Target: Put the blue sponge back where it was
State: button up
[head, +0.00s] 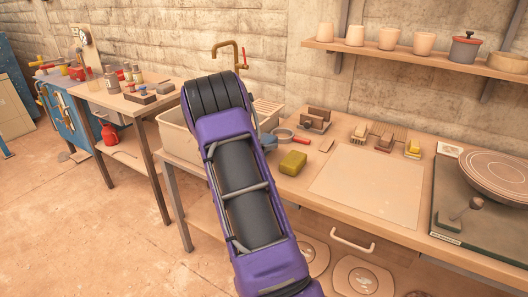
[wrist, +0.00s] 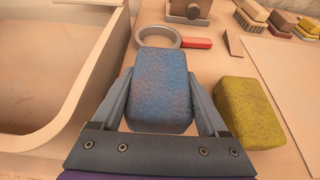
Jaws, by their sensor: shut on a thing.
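The blue sponge (wrist: 162,88) sits upright between the two fingers of my gripper (wrist: 161,78) in the wrist view, with a finger against each side. My gripper is shut on it. The sponge is over the worktop, just right of the sink basin (wrist: 85,85). I cannot tell whether its underside touches the worktop. In the head view my purple arm hides most of the gripper, and only a small bluish part (head: 268,142) shows beside the arm.
A yellow-green sponge (wrist: 250,112) lies close to the right of my gripper. Behind are a round ring-shaped tool with a red handle (wrist: 195,43), a brown block holder (head: 315,121) and several brushes (head: 383,140). A pale board (head: 368,185) lies right, its surface bare.

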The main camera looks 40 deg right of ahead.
jog(key=shift+f, duration=1.35)
jog(key=shift+f+b, duration=0.2)
jog(key=shift+b, duration=0.1)
jog(key=o, duration=1.2)
jog(key=shift+r, duration=0.1)
jog(key=shift+r+p, duration=0.25)
jog(key=shift+p, duration=0.1)
jog(key=v, duration=1.2)
jog(key=shift+f, duration=0.15)
